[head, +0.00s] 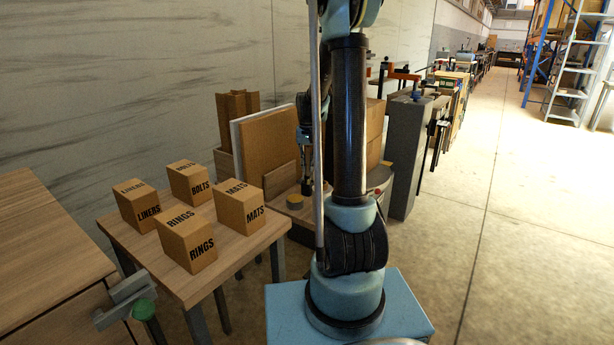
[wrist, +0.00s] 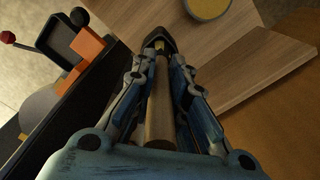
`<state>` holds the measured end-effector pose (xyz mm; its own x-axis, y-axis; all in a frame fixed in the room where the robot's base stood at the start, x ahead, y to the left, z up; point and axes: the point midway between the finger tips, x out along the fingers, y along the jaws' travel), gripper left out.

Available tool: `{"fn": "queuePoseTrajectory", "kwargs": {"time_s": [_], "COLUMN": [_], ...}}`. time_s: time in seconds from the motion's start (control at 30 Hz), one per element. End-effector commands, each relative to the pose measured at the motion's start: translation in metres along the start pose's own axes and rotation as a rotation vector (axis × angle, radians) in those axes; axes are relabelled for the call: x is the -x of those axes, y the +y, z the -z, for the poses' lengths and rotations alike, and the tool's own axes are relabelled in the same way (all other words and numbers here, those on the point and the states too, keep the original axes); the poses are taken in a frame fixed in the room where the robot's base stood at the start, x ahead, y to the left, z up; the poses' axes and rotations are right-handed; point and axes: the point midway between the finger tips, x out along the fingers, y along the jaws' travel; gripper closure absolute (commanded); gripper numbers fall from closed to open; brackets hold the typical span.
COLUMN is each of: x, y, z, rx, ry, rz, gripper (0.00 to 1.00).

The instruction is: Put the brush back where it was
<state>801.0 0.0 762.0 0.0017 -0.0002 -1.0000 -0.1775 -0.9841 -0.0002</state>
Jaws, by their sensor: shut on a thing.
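My gripper (wrist: 160,75) is shut on the brush (wrist: 158,110), whose pale wooden handle lies lengthwise between the blue fingers in the wrist view. A dark end shows at the far tip; I cannot tell whether it is bristles or fingertips. In the head view my gripper (head: 307,178) hangs down beside the boards near the wall, partly hidden by my arm, and the brush cannot be made out.
A small table (head: 247,243) at left bears boxes marked LINERS (head: 138,207), BOLTS (head: 188,184), RINGS (head: 187,240) and MATS (head: 238,201). Upright boards (head: 266,150) lean behind my gripper. A grey cabinet (head: 405,155) stands to the right. The floor at right is clear.

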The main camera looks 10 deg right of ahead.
Motion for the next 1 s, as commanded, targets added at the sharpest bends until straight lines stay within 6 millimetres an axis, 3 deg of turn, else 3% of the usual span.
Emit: {"fn": "queuePoseTrajectory", "kwargs": {"time_s": [0.3,0.57,0.6,0.7,1.0], "x": [-0.036,-0.041,-0.041,-0.041,-0.04], "y": [0.002,0.002,0.002,0.002,0.002], "z": [0.0,0.0,0.0,0.0,0.0], "rx": [-0.002,-0.003,-0.003,-0.003,-0.002], "ry": [0.0,0.0,0.0,0.0,0.0], "rz": [0.0,0.0,0.0,0.0,0.0], "gripper": [1.0,1.0,0.84,0.66,0.66]}}
